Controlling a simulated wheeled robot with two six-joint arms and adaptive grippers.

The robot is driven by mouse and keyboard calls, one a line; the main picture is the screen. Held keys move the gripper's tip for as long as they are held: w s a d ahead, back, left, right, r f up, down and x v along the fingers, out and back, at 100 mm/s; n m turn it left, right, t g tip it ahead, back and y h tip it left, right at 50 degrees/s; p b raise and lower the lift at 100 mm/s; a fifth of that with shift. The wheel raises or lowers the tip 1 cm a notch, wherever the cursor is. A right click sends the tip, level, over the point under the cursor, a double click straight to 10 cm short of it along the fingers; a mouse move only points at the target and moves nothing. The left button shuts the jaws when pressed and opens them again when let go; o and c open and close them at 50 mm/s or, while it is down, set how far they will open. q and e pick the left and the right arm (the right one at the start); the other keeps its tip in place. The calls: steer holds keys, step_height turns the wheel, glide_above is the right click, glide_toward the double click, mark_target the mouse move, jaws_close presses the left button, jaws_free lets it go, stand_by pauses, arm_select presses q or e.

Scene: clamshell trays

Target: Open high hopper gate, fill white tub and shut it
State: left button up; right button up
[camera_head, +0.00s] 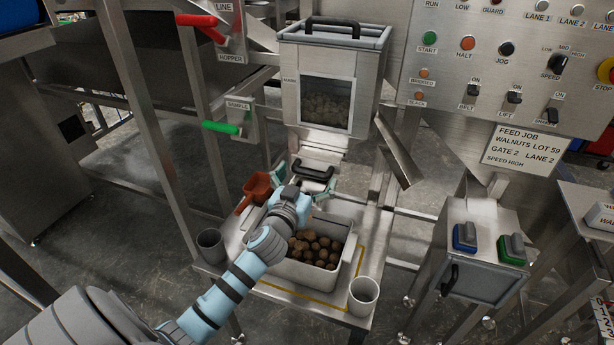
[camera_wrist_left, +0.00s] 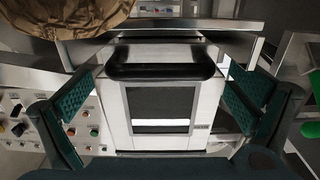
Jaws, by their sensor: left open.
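The steel hopper (camera_head: 325,60) has a window with walnuts behind it. The gripper and wrist hide part of the tub. I cannot tell how far the gate is open.
A red scoop (camera_head: 256,188) lies left of the tub. A dark cup (camera_head: 211,244) and a pale cup (camera_head: 363,296) stand at the stand's front corners. Red (camera_head: 197,20) and green (camera_head: 221,127) levers are at left, the control panel (camera_head: 500,70) at right.

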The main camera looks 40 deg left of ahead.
arm_select(q)
steer(key=shift+s+d+f, duration=0.1)
steer(key=shift+s+d, duration=0.05)
steer(key=shift+s, duration=0.1)
steer(key=v, duration=1.1)
steer(key=shift+s, duration=0.2)
stand_by(6.3)
